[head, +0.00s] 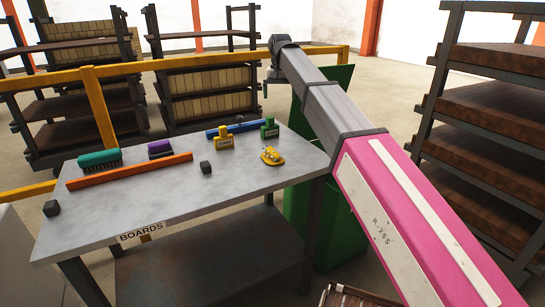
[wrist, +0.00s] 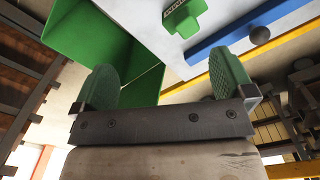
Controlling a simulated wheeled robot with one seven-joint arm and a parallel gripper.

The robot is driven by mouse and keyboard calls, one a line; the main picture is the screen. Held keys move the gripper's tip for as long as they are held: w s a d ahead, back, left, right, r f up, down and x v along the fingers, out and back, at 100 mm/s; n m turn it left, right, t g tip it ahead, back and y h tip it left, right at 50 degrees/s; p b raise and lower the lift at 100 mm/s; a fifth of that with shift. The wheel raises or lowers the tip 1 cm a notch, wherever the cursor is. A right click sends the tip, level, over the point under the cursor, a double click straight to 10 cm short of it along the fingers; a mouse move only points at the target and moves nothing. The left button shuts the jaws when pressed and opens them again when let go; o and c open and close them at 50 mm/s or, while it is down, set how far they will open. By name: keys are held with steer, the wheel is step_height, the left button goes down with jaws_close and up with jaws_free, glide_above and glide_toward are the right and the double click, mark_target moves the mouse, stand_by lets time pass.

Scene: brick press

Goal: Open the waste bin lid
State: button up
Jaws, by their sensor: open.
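The green waste bin (head: 330,235) stands on the floor at the right end of the table, partly hidden behind my arm. Its green lid (head: 342,76) shows as a panel standing up above the bin, and looks raised; my arm hides where it joins the bin. In the wrist view green panels of the bin and lid (wrist: 62,35) fill the upper left; I cannot tell which panel is which. My gripper (wrist: 166,80) is open, its two green-padded fingers wide apart with nothing held between them. In the head view it is small, at the arm's far end, beyond the table.
The grey table (head: 110,205) holds an orange bar (head: 130,171), a teal brush (head: 100,159), a blue bar (head: 232,129), a yellow piece (head: 271,156) and small blocks. A yellow rail (head: 95,105) runs behind it. A rack of brown boards (head: 485,125) stands close on the right.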

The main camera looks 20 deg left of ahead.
mark_target(271, 150)
steer(key=s+d+f+n, duration=0.2)
steer(key=s+f+n, duration=0.1)
steer(key=s, duration=0.5)
steer(key=s+d+f+n, duration=0.1)
steer(key=s+f+n, duration=0.15)
steer(key=s, duration=0.55)
steer(key=shift+m, duration=0.25)
step_height(271, 150, down, 6)
steer(key=shift+f, duration=0.1)
steer(key=shift+d+f, duration=0.15)
steer(key=shift+f, duration=1.1)
steer(key=shift+d+f, duration=0.1)
steer(key=shift+f, duration=1.15)
steer(key=c, duration=1.1)
steer(key=shift+r, duration=0.1)
